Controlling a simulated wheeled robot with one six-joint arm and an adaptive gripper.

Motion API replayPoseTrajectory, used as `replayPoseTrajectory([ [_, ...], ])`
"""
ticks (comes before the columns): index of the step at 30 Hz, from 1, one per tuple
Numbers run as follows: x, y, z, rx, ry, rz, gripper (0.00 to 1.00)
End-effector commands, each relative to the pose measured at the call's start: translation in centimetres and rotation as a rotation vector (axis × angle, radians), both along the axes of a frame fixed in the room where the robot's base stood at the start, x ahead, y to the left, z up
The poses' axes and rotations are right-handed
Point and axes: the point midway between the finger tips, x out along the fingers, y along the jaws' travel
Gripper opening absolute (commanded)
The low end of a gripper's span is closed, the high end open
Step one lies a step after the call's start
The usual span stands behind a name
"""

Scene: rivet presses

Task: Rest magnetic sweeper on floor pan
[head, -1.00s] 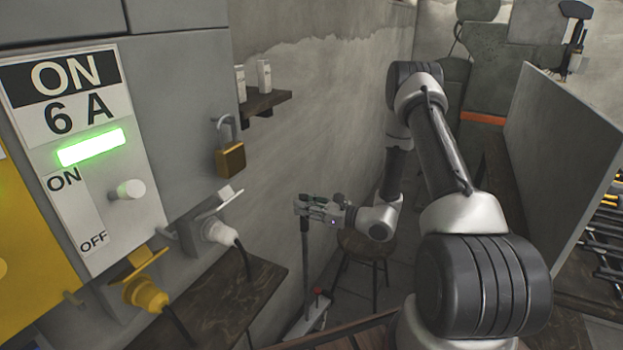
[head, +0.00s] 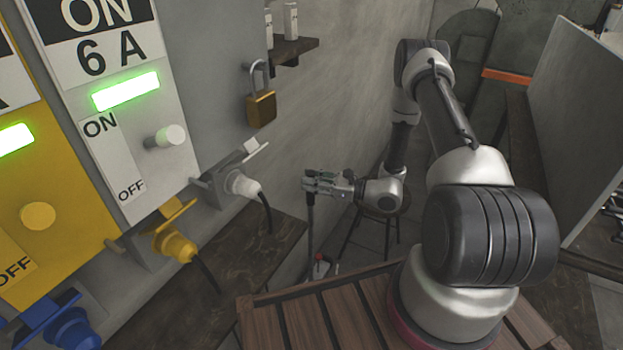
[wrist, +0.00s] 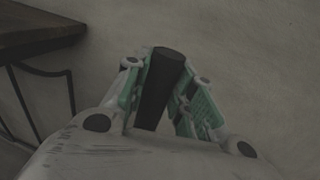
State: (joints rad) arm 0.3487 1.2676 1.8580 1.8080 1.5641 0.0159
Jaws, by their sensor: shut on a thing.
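The magnetic sweeper shows as a dark upright pole (head: 310,225) hanging below my gripper (head: 316,183) in the head view. My gripper is shut around the top of the pole. In the wrist view the dark round handle (wrist: 160,85) sits between the green-padded fingers (wrist: 163,100). At the pole's lower end there is a small grey part with a red piece (head: 320,268), close to the floor beside the wall. I cannot tell whether this is the sweeper's head or the floor pan, nor whether they touch.
A dark wooden bench (head: 245,240) stands at the wall, left of the pole. A round stool (head: 375,212) is behind my wrist. Switch panels (head: 120,100) with plugs and cables fill the left. A grey partition (head: 585,130) stands at right. My slatted wooden deck is in front.

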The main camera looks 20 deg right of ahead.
Motion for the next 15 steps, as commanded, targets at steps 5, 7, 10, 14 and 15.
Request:
replayPoseTrajectory([
  [5,0.0,0.0,-1.5,0.002,-0.002,0.000,0.00],
  [7,0.0,0.0,-2.1,0.002,-0.002,0.000,0.00],
  [10,0.0,0.0,-3.0,0.002,-0.002,0.000,0.00],
  [14,0.0,0.0,-4.2,0.002,-0.002,0.000,0.00],
  [15,0.0,0.0,-4.6,0.002,-0.002,0.000,0.00],
])
